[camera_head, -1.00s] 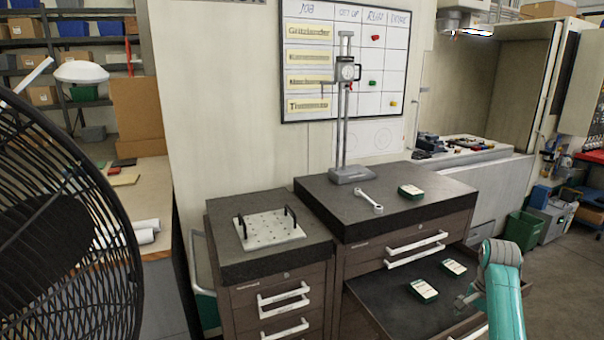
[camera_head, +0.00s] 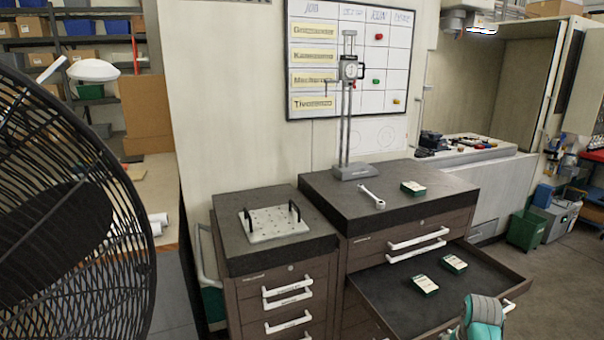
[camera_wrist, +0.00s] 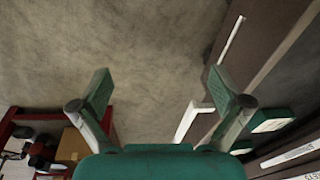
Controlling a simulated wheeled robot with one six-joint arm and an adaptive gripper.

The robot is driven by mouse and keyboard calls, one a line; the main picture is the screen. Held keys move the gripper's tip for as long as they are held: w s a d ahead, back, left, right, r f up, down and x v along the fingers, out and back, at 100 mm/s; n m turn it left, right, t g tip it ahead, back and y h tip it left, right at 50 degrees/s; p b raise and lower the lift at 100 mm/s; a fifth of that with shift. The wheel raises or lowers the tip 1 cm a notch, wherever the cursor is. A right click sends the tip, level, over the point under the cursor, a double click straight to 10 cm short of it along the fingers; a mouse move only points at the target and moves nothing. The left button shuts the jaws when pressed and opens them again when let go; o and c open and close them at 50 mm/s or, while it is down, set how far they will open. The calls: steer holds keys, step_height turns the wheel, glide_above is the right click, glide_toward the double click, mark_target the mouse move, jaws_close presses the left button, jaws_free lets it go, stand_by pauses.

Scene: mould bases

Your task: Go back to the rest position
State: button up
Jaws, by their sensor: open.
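My gripper (camera_wrist: 160,95) shows in the wrist view with its two green-tipped fingers spread wide and nothing between them. Bare grey floor (camera_wrist: 150,50) lies beyond the fingers. In the head view only a teal and grey part of my arm shows at the bottom right, in front of the open drawer (camera_head: 400,300); the fingers are out of that view. Two green-and-white boxes lie in the drawer, a left one (camera_head: 424,284) and a right one (camera_head: 454,263).
A third box (camera_head: 413,188) and a wrench (camera_head: 372,197) lie on the right cabinet top, beside a height gauge (camera_head: 354,172). A plate with handles (camera_head: 273,225) lies on the left cabinet. A large fan (camera_head: 130,240) stands at left.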

steer(key=s+a+f+n+t, duration=0.4)
steer(key=s+a+f, duration=1)
steer(key=s+f, duration=0.3)
steer(key=s+a+n+t, duration=0.2)
steer(key=s+a+t, duration=0.15)
steer(key=s, duration=0.55)
steer(key=s+a+r+n+t, duration=0.1)
steer(key=s+a+r+n, duration=0.15)
steer(key=s+r, duration=0.35)
steer(key=s+a+r+n+t, duration=0.1)
steer(key=s+a+r, duration=0.25)
steer(key=s, duration=0.45)
steer(key=s+r+n+t, duration=0.1)
steer(key=s+r+t, duration=0.1)
steer(key=s+r, duration=0.3)
steer(key=s+a+r+n+t, duration=0.1)
steer(key=s+r, duration=0.5)
steer(key=r, duration=0.7)
steer(key=shift+s+a+r+n+t+y, duration=0.2)
steer(key=shift+a+r+n+t+y, duration=0.05)
steer(key=shift+r+n+t+y, duration=0.1)
